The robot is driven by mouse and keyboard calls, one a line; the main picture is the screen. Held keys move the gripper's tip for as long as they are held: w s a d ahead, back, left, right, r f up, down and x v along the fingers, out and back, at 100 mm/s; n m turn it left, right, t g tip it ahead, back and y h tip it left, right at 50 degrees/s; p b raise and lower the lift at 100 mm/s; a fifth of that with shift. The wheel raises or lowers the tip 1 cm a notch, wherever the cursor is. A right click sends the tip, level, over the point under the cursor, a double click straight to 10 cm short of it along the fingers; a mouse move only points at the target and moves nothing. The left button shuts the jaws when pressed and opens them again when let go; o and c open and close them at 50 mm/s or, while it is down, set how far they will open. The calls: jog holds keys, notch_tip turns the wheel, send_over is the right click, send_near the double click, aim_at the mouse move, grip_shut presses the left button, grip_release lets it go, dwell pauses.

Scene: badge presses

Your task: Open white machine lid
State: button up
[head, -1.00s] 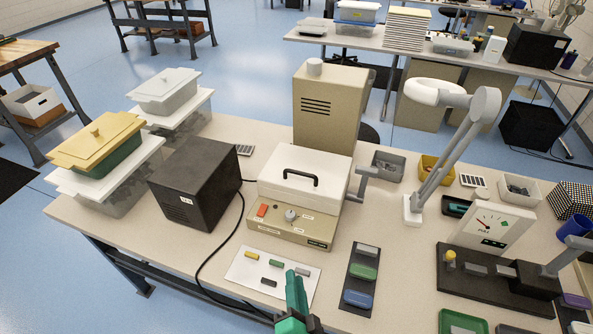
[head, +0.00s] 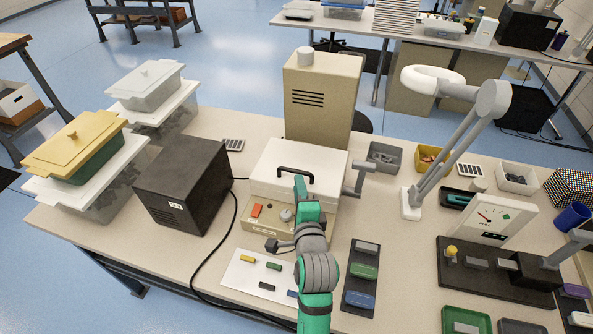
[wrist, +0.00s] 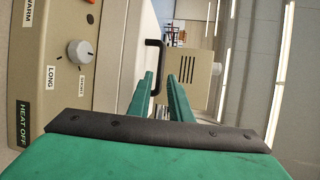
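The white lid (head: 323,162) with a black handle (head: 297,172) lies closed on the beige machine (head: 318,222). In the wrist view the black handle (wrist: 161,62) stands out from the white lid (wrist: 133,62) just beyond my fingertips. My gripper (wrist: 167,76) is open, with a gap between its two green fingers. In the head view my gripper (head: 300,184) reaches over the control panel to the front of the lid, close to the handle. I cannot tell whether it touches the handle. The grey knob (head: 286,215) and orange button (head: 256,210) show on the panel.
A dark box (head: 183,185) stands left of the machine and a tall beige unit (head: 322,98) behind it. A grey lever (head: 361,178) and a lamp (head: 437,172) are to the right. A white sheet (head: 240,271) with small coloured pieces lies in front.

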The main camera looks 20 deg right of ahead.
aim_at(296, 170)
jog(key=x, duration=0.7)
jog(key=shift+w, duration=0.25)
grip_shut()
